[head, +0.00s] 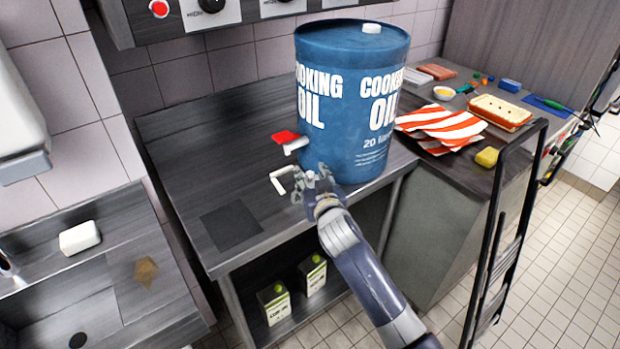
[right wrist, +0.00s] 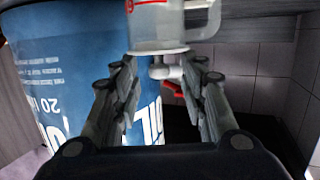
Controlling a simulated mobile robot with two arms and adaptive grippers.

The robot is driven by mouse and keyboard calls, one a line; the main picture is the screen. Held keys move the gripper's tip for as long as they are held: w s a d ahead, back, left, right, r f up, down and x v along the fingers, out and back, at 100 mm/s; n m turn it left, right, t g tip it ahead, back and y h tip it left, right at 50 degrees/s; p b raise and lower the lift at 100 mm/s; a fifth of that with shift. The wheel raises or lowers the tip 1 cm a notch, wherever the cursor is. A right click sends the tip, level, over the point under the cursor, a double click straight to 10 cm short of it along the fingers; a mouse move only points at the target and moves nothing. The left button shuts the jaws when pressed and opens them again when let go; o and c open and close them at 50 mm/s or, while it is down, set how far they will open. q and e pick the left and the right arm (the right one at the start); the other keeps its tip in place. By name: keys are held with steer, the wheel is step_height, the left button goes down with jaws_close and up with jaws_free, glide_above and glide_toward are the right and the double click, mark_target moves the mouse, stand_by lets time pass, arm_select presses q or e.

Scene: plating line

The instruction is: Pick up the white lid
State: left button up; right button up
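The white lid (head: 372,28) is a small round cap on top of the big blue cooking oil drum (head: 345,140). My right gripper (head: 311,180) is well below it, by the drum's left side near the tap (head: 296,146). My left gripper is not in view.
The drum stands on a grey counter (head: 180,160) with free room to its left. Right of it lie a striped cloth (head: 440,125), a yellow sponge (head: 487,157) and a filled dish (head: 500,112). A sink is at the left. A black frame (head: 497,230) rises at the right.

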steer(key=shift+w, duration=0.25)
steer(key=c, duration=0.8)
steer(key=shift+o, duration=0.2)
